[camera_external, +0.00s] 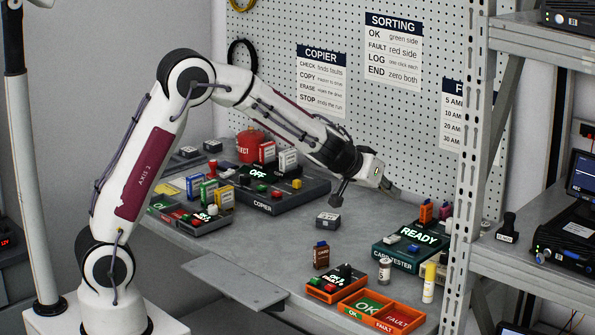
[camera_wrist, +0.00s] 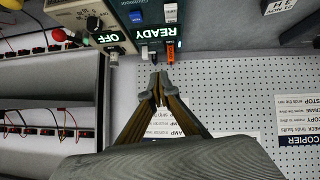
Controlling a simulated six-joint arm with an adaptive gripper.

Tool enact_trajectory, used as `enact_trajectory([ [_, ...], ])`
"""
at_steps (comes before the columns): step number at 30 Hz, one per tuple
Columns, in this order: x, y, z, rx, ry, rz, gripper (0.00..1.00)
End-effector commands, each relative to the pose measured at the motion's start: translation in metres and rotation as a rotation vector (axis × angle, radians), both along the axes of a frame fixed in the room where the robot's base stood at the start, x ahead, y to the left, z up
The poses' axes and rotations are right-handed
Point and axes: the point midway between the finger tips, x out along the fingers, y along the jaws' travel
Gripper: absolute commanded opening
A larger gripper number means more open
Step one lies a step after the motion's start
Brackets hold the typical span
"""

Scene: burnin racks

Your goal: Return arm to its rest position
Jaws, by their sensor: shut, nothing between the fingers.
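My arm reaches over the workbench (camera_external: 280,240) from the left, bent at the elbow. No object is carried. I cannot tell the rest position from these views.
The copier (camera_external: 290,197) and coloured blocks stand at the left. The card tester (camera_external: 403,255), showing READY, stands at the right. An orange OK/FAULT tray (camera_external: 409,311) sits at the front. A metal rack post (camera_external: 470,170) rises at the right. The pegboard (camera_external: 345,30) closes the back.

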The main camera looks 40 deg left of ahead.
Motion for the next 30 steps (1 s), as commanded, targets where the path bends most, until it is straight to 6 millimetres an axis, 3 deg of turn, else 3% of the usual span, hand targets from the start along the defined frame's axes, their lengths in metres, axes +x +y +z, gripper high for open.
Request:
enact_trajectory([
  [6,-0.030,-0.037,-0.021,-0.123,0.081,-0.107,0.00],
  [13,-0.084,-0.055,-0.016,-0.207,0.186,-0.221,0.00],
  [20,-0.147,-0.046,-0.005,-0.235,0.305,-0.296,0.00],
  [30,-0.236,-0.002,0.007,-0.189,0.458,-0.325,0.00],
])
